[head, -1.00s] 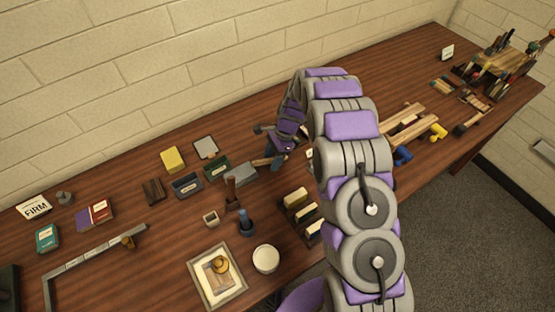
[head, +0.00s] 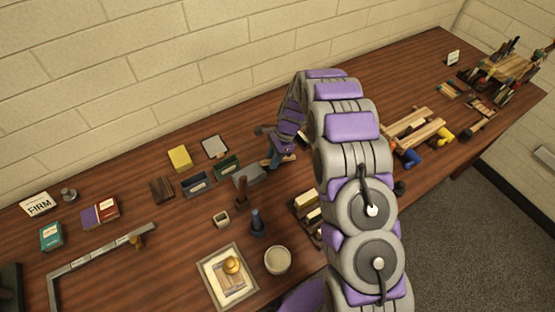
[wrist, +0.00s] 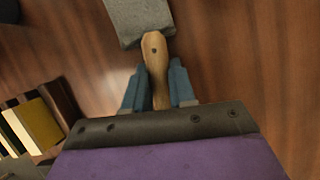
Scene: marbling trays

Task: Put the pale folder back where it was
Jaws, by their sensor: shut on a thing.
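In the head view my gripper (head: 275,158) is low over the table, just right of the grey block (head: 250,177). A bit of the tan strip (head: 289,158) shows beside it. My wrist housing hides its near end.
Left of the grey block are two dark boxes (head: 197,186), a yellow block (head: 180,158) and a pale square plate (head: 215,147). A rack of blocks (head: 307,208) stands nearer, beside my arm.

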